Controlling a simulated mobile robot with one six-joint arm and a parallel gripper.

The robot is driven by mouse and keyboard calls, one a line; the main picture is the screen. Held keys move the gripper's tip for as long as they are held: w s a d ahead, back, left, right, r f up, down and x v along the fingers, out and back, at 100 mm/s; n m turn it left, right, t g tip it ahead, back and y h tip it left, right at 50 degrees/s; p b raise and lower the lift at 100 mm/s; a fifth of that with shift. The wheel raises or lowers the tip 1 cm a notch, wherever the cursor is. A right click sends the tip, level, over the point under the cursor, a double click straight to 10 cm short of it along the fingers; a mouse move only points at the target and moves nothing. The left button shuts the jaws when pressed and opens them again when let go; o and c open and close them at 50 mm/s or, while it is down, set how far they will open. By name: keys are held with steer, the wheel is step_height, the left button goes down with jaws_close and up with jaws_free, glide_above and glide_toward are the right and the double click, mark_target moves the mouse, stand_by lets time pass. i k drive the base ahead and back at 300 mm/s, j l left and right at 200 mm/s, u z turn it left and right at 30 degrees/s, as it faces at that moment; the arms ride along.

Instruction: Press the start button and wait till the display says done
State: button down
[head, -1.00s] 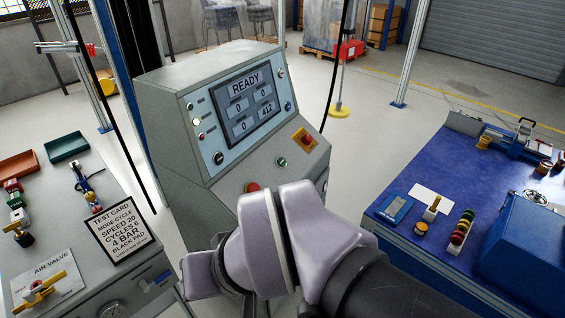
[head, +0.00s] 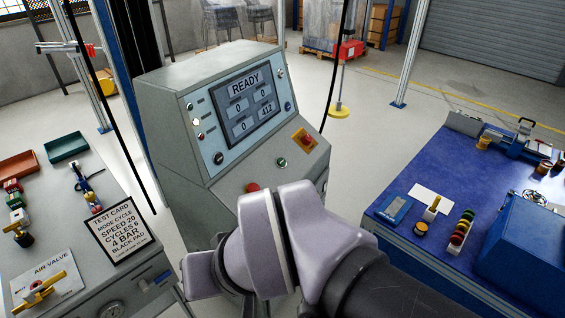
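The grey control console (head: 160,110) stands left of the middle. Its display (head: 247,108) reads READY, with boxes showing 0, 0, 0 and 412. A small green button (head: 282,162) sits on the sloping lower panel; its label is too small to read. A red button (head: 252,187) lies to its left, close above my arm in the picture. A red control on a yellow plate (head: 303,141) is to its right. My arm crosses the lower middle in front of the console. My gripper's fingers do not show, and the arm hides part of the console's lower front.
A grey bench on the left carries a test card (head: 119,232) and an air valve with a yellow handle (head: 38,290). A blue-topped table (head: 385,205) with several small items stands on the right. Open floor lies between the console and this table.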

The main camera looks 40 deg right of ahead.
mark_target(281, 161)
steer(key=i+z, duration=0.15)
steer(key=z, duration=0.3)
steer(key=i+z, duration=0.15)
steer(key=z, duration=0.3)
steer(key=i+z, duration=0.1)
steer(key=z, duration=0.35)
steer(key=i+j+z, duration=0.1)
steer(key=z, duration=0.35)
steer(key=i+j+z, duration=0.1)
steer(key=j+z, duration=0.15)
steer(key=z, duration=0.2)
steer(key=j+z, duration=0.15)
steer(key=z, duration=0.3)
